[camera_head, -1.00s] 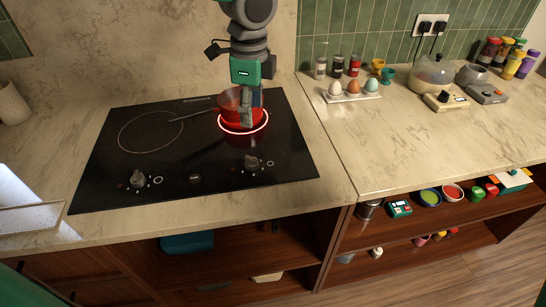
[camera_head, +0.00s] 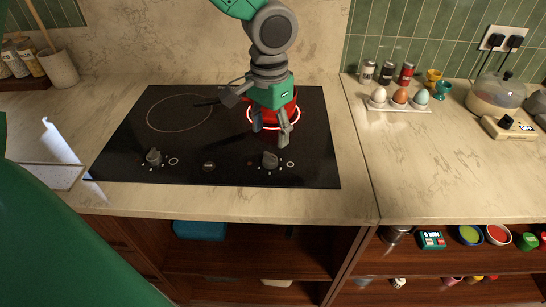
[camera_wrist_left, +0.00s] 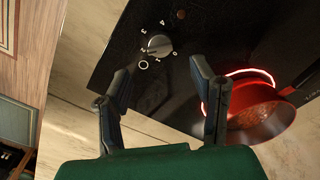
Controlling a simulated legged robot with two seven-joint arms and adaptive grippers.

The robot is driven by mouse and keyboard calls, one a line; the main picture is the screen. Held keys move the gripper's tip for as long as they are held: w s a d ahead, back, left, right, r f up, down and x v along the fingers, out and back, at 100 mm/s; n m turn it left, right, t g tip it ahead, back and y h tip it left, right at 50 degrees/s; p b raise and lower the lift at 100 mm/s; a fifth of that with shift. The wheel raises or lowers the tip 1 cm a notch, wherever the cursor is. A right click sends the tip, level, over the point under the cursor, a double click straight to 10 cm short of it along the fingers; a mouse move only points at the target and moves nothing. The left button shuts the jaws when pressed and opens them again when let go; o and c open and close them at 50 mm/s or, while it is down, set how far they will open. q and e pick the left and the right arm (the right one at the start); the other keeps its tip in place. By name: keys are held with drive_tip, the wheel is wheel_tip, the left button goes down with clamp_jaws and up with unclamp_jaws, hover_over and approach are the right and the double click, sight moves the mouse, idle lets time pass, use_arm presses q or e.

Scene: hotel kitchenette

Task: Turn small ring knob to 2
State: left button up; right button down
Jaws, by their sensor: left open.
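The black cooktop (camera_head: 225,130) has a large unlit ring at left and a smaller, glowing red ring at right. A red pot (camera_head: 289,106) stands on the glowing ring, partly hidden by my left gripper (camera_head: 271,137). The right front knob (camera_head: 270,160) has a ring mark beside it. In the wrist view this knob (camera_wrist_left: 160,46) is grey and round, with numerals around it; its exact setting is hard to read. My left gripper (camera_wrist_left: 160,84) is open, fingers apart, just short of the knob and seemingly not touching it. My right gripper is not in view.
A left front knob (camera_head: 153,156) and a small middle control (camera_head: 208,166) sit on the cooktop. An egg tray (camera_head: 398,105) and spice jars stand on the right counter. The red pot (camera_wrist_left: 262,116) is close to one finger in the wrist view.

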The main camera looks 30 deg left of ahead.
sight(269, 154)
use_arm(q)
drive_tip(key=f, duration=0.6)
drive_tip(key=shift+a+f, duration=0.3)
drive_tip(key=shift+f, duration=0.05)
drive_tip(key=shift+d+f+b, duration=0.3)
drive_tip(key=shift+d+f, duration=0.2)
drive_tip(key=shift+f, duration=0.05)
drive_tip(key=shift+a, duration=0.35)
drive_tip(key=c, duration=1.1)
